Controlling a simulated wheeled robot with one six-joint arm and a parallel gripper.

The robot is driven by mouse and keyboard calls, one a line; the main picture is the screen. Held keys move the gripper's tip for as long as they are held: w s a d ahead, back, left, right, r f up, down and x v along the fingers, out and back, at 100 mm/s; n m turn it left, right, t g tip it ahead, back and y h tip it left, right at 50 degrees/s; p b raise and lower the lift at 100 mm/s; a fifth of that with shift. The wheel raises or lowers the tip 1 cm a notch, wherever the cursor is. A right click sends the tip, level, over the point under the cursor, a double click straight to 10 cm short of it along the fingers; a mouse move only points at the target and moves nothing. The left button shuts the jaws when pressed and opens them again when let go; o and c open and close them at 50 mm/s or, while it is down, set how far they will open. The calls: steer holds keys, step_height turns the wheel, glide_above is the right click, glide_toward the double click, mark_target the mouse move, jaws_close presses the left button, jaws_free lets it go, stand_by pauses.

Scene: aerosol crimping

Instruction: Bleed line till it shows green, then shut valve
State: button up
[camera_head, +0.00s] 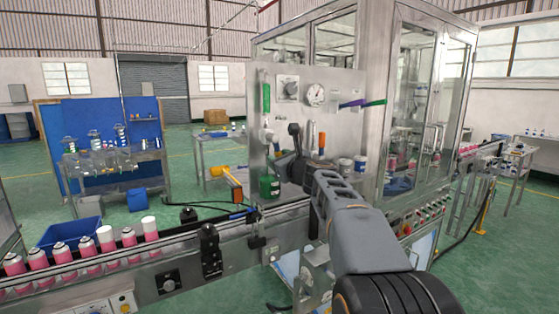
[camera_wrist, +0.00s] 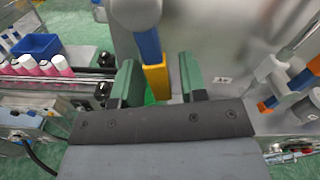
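A steel panel (camera_head: 345,107) carries a round pressure gauge (camera_head: 315,95), whose reading is too small to tell. An upright green piece (camera_head: 266,97) is on the panel's left edge, with a pale rounded fitting below it. My gripper (camera_wrist: 158,85) is open in the wrist view, its green-padded fingers apart. A blue handle with a yellow end (camera_wrist: 152,70) hangs between the fingers from a grey rounded body. A gap shows between it and the right finger. In the head view my wrist is in front of the lower panel and the fingertips are hard to make out.
A conveyor (camera_head: 180,245) with several pink cans (camera_head: 61,253) runs left. A glass-doored cabinet (camera_head: 410,110) stands right.

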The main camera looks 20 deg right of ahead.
jaws_close()
